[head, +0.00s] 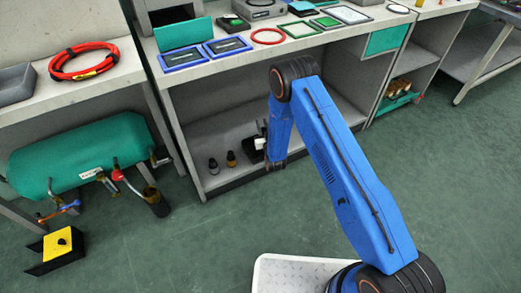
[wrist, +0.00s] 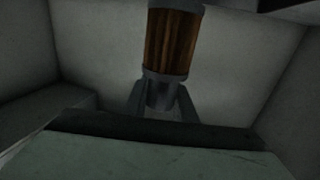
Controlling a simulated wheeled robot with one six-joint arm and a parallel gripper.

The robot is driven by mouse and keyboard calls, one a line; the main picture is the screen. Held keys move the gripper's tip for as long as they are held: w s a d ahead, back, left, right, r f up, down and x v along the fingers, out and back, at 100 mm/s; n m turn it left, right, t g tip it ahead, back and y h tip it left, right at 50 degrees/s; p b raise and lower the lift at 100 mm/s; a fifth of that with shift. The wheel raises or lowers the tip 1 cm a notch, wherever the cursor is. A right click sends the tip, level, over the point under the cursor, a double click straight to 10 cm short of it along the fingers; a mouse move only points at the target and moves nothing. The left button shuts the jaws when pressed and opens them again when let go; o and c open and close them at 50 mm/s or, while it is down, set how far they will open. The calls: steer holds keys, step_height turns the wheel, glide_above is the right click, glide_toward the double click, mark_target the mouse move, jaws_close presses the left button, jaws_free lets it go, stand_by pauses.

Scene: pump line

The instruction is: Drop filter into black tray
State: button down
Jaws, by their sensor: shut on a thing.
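The filter (wrist: 172,45) is a brown, ribbed cylinder with grey ends, at the top middle of the wrist view. My gripper (wrist: 160,105) is shut on its narrow grey end, with a grey finger on each side. In the head view my arm reaches down into the lower compartment of the middle bench, and I cannot make out the filter there. A dark grey tray (head: 15,84) lies on the left bench top, at the picture's left edge; it may be the black tray.
Two small dark fittings (head: 222,160) stand on the lower shelf, left of my arm. Grey compartment walls (wrist: 90,45) surround the filter. A red hose coil (head: 83,60) lies beside the dark tray. A green tank (head: 78,155) sits below. Open floor (head: 200,235) lies in front.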

steer(key=c, duration=1.4)
jaws_free()
steer(key=v, duration=1.7)
steer(key=shift+s+d+f, duration=0.1)
steer(key=shift+s, duration=0.05)
